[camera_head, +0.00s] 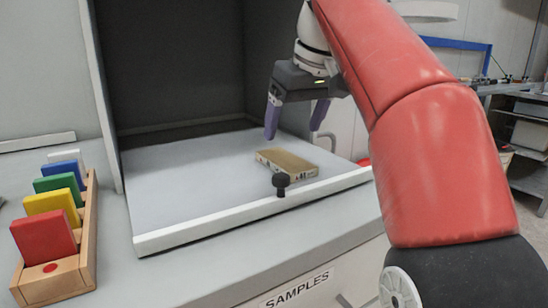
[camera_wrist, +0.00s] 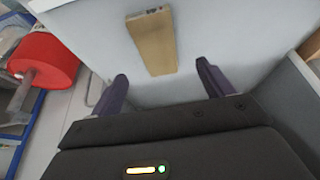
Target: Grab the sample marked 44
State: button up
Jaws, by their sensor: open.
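A tan, flat block-like sample (camera_head: 286,163) lies on the white floor of the open cabinet, near its front right. Dark markings show on its front edge, but they are too small to read as a number. The sample also shows in the wrist view (camera_wrist: 153,42), beyond my fingertips, with its plain tan top visible. My gripper (camera_head: 292,120) has purple fingers and is above the sample, open and empty. In the wrist view my gripper's two fingers (camera_wrist: 162,82) stand apart, with the sample ahead of and between them, not touching.
A wooden rack (camera_head: 84,240) with several coloured plates stands at the left on the counter. A black knob (camera_head: 281,182) stands at the cabinet's white front lip (camera_head: 250,213), close to the sample. A label reading SAMPLES (camera_head: 297,289) is on the front below. The cabinet floor's left is clear.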

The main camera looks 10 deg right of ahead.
aim_at(286, 159)
jog(key=b+x, duration=0.2)
jog(key=x, duration=0.5)
jog(key=shift+d+f, duration=0.15)
jog(key=shift+f, duration=0.05)
jog(key=c, duration=1.1)
